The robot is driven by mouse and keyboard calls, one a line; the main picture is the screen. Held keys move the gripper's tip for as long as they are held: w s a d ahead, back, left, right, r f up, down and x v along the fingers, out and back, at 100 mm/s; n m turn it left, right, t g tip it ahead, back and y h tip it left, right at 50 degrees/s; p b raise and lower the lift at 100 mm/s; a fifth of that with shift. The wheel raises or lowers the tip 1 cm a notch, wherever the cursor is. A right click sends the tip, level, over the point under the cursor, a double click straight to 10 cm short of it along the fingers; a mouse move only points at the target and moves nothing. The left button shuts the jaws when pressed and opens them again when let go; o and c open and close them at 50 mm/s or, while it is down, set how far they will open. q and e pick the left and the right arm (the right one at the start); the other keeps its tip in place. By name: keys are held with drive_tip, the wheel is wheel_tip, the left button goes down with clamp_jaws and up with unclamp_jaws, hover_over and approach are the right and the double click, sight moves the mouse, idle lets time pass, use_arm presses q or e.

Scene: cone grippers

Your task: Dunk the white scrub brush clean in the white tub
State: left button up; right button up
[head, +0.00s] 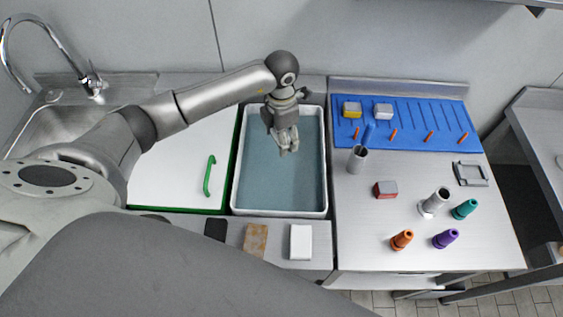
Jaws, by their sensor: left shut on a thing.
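The white tub (325,165) stands in the middle of the counter and holds blue-grey water (270,185). My left gripper (288,148) points down over the upper right part of the tub. It is shut on a small pale thing, taken as the white scrub brush; the fingers hide most of it, and its shape is unclear. I cannot tell whether it touches the water. My right gripper is not in view.
A white board (175,175) with a green handle is left of the tub. Black, brown and white blocks (300,242) lie in front. At right are a blue mat (440,135) with yellow and white-topped blocks, a grey cup (357,158), a red block (385,190) and coloured cones (402,240).

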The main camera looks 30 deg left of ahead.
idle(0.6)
use_arm(q)
drive_tip(key=shift+r+p, duration=1.15)
drive_tip(key=shift+r, duration=0.85)
